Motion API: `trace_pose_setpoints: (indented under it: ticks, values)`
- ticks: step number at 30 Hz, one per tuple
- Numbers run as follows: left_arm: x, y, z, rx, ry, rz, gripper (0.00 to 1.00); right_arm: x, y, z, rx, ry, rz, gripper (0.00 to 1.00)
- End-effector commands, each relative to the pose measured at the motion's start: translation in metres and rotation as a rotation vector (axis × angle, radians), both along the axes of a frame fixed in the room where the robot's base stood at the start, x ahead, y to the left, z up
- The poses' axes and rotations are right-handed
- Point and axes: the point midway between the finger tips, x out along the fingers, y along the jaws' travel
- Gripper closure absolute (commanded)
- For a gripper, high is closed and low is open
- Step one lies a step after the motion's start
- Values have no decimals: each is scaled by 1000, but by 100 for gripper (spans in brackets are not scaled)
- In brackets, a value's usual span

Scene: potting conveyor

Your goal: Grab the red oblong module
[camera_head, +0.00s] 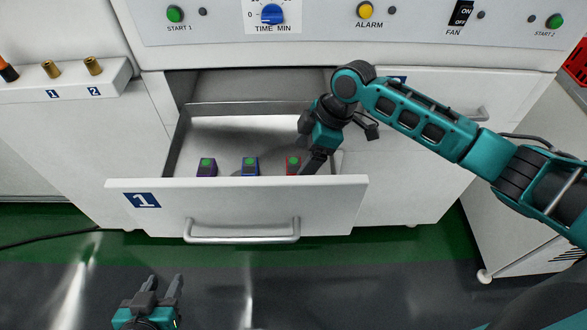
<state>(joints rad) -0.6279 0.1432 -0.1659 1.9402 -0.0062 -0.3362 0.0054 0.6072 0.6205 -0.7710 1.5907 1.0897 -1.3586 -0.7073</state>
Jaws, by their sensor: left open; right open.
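The red oblong module (292,167) with a green top sits in the open drawer, behind its front panel, the rightmost of three modules. The finger of my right gripper (341,146) reaches down beside it and covers part of its right side; whether they touch I cannot tell. My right gripper is open, with its other finger further to the right. My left gripper (161,286) is open and empty, low in the picture in front of the drawer, above the floor.
A purple module (206,168) and a blue module (250,166) stand left of the red one in the drawer (236,190), marked 1, with a bar handle. A second closed drawer (430,150) is at right. The control panel (330,20) is above. The drawer's back is clear.

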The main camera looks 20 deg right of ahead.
Motion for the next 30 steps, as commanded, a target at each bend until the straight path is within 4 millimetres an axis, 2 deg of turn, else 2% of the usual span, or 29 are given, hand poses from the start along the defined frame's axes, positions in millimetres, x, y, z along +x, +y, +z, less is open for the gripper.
trace_pose_setpoints:
  ticks: [10,20,30]
  values:
    - [0,1,-3,0,-1,2,57,7,21,-40,-1,2,-1,15]
    - [1,2,-3,2,-2,3,57,8,24,-46,0,-1,0,15]
    - [3,2,-2,1,-7,4,57,8,24,-46,0,-1,0,47]
